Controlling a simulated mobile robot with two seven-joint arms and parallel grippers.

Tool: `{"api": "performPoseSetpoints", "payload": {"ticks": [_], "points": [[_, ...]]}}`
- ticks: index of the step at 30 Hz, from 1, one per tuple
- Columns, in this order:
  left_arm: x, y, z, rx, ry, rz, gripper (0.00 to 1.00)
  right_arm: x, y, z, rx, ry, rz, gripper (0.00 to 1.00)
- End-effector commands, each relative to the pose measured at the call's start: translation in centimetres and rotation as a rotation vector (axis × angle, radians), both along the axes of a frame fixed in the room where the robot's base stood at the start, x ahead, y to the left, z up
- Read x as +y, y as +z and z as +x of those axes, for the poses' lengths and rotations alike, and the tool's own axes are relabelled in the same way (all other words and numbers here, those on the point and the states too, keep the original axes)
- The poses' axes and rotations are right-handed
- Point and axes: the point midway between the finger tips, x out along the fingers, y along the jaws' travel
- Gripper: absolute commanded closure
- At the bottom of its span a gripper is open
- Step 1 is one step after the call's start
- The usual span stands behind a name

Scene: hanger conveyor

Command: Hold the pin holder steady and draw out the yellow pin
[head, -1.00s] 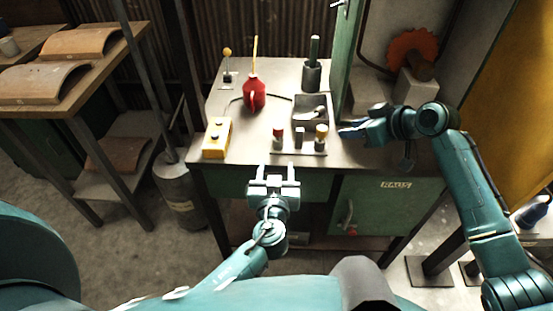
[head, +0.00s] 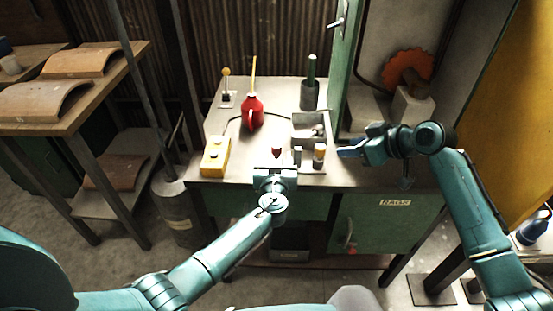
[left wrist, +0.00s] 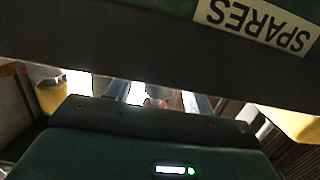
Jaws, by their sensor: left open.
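The pin holder (head: 308,170) is a small pale base at the front edge of the table. A yellow-topped pin (head: 319,152) stands upright at its right end. A grey post (head: 298,156) is in the middle and a red-topped pin (head: 277,151) at the left. My left gripper (head: 275,168) is open at the left front of the holder, partly hiding the red pin's lower part. In the left wrist view a blurred red thing (left wrist: 154,103) shows between its fingers. My right gripper (head: 348,150) is just right of the yellow pin, apart from it; its jaw gap is unclear.
A yellow button box (head: 216,156) lies to the left on the table. Behind stand a red oil can (head: 252,113), a grey tray (head: 309,126) and a dark holder with a green rod (head: 310,95). A green post (head: 336,70) rises at the right back.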

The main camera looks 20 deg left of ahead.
Motion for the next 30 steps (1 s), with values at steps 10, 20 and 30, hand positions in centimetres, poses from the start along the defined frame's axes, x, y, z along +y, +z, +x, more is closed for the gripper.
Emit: {"api": "performPoseSetpoints", "payload": {"ticks": [10,20,30], "points": [[0.0,0.0,0.0,0.0,0.0,0.0,0.62,0.0,0.0,0.0,0.0,0.0,0.0,0.64],[0.0,0.0,0.0,0.0,0.0,0.0,0.89,0.0,0.0,0.0,0.0,0.0,0.0,0.64],[0.0,0.0,-0.1,0.0,0.0,0.0,0.96,0.7,-1.4,-0.3,-0.004,-0.069,-0.005,0.58]]}}
